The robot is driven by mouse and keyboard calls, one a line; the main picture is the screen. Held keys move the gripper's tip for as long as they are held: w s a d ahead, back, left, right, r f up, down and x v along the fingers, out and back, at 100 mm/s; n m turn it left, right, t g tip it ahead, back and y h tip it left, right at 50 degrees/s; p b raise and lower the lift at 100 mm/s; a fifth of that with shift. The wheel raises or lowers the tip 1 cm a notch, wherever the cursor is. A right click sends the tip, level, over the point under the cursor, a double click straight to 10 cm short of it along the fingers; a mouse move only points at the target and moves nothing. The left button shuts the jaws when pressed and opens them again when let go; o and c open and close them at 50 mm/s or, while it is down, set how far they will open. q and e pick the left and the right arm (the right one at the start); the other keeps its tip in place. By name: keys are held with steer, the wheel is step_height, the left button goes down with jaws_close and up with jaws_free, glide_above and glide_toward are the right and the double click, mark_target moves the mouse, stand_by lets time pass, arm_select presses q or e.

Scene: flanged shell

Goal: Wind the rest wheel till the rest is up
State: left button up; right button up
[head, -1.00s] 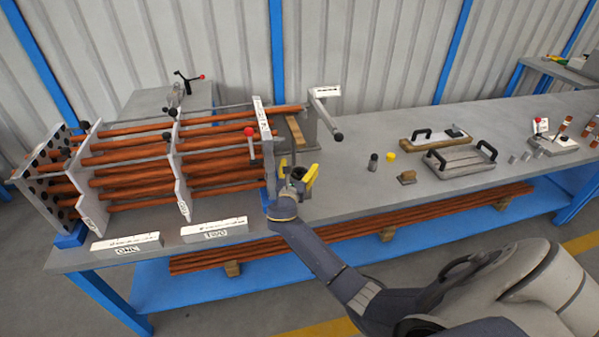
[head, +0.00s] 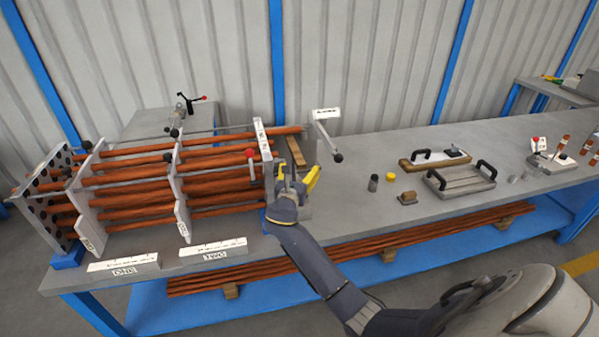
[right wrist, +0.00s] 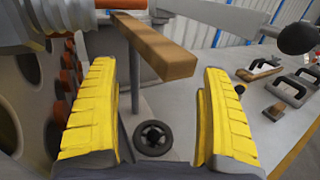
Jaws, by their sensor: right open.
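The rest wheel is a small dark handwheel (right wrist: 153,138), low at the foot of a slim post in the right wrist view. It lies beyond and between my open fingers, apart from them. The rest is a wooden bar (right wrist: 155,45) at the top of that post; it also shows in the head view (head: 296,151), beside the shell's right end plate (head: 263,160). A gap between rest and tubes cannot be judged. My right gripper (right wrist: 160,115) is open and empty, with yellow pads; in the head view it stands at the plate's right (head: 299,181). My left gripper is out of view.
A crank handle with a black knob (head: 337,157) juts out right of the rest. The perforated plate stands close at the left of my right gripper. A dark cylinder (head: 373,183), a yellow cap (head: 390,177) and a handled tray (head: 460,178) lie further right on the bench.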

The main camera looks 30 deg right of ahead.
steer(key=shift+s+f, duration=0.1)
steer(key=shift+f, duration=0.05)
steer(key=shift+c, duration=1.1)
steer(key=s+d+f+n+t+y, duration=0.1)
steer(key=s+f+n+y, duration=0.1)
steer(key=f+y, duration=0.1)
steer(key=s+d+f+n+t+y, duration=0.1)
steer(key=s+f+n+t+y, duration=0.1)
steer(key=s+f+y, duration=0.1)
steer(key=s+d+f+n+t+y, duration=0.1)
steer(key=s+f+t+y, duration=0.1)
steer(key=f+y, duration=0.2)
steer(key=shift+s+d+f+n+y, duration=0.1)
steer(key=shift+s+d+n+y, duration=0.2)
steer(key=shift+d+n, duration=0.1)
steer(key=s+n+y, duration=0.1)
steer(key=y, duration=0.1)
steer(key=s+n+y, duration=0.1)
steer(key=n+y, duration=0.1)
steer(key=s+d+n+y, duration=0.1)
steer(key=n+y, duration=0.1)
steer(key=shift+s+f, duration=0.1)
steer(key=shift+s, duration=0.1)
steer(key=shift+s+n+g+y, duration=0.4)
steer(key=shift+s+n+y, duration=0.45)
steer(key=shift+n+y, duration=0.2)
steer(key=x, duration=1.7)
steer(key=shift+a, duration=0.1)
